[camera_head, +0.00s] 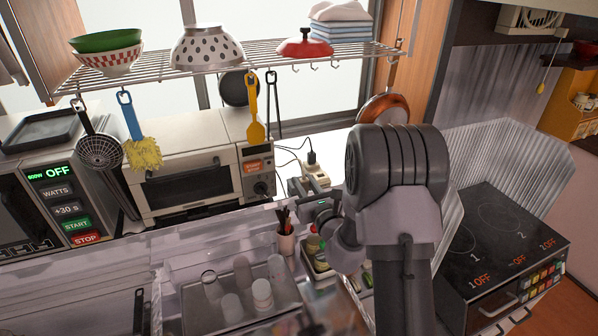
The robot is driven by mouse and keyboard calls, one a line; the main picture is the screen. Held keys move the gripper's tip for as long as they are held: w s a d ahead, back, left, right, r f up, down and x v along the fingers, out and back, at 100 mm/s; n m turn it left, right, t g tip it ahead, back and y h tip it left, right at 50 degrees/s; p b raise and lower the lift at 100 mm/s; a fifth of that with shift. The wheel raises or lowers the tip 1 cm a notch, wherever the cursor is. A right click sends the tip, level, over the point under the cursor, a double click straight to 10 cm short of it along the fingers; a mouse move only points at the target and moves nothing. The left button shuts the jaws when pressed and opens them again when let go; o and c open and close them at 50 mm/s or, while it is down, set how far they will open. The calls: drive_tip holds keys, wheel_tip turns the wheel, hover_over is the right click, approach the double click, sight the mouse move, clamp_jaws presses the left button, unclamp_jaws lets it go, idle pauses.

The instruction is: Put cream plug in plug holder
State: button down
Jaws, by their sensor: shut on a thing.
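My gripper (312,208) is at the middle of the view, in front of the window-side counter, and is shut. What lies between its fingers is small and mostly hidden; it appears to be the cream plug, but its outline cannot be made out. Just beyond the fingers is a pale cream plug holder (317,174) with a black plug (312,159) standing in it and dark cables running left. My gripper is close to the holder's near side; I cannot tell whether the plug touches it.
A toaster oven (190,172) and a microwave (55,200) stand on the left. A wire shelf (250,50) with hanging utensils runs above. A cup of dark sticks (286,243) and a dish tray (215,312) are below.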

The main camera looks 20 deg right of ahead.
drive_tip(key=w, duration=0.3)
drive_tip(key=w+d+f, duration=0.1)
drive_tip(key=w, duration=0.3)
drive_tip(key=w+d+b, duration=0.1)
drive_tip(key=w, duration=0.3)
drive_tip(key=shift+d+f, duration=0.2)
drive_tip(key=shift+w+f, duration=0.15)
drive_tip(key=shift+f, duration=0.2)
drive_tip(key=shift+f+b, duration=0.55)
drive_tip(key=shift+f, duration=0.85)
drive_tip(key=shift+f, duration=0.15)
drive_tip(key=c, duration=1.2)
unclamp_jaws()
drive_tip(key=shift+o, duration=0.2)
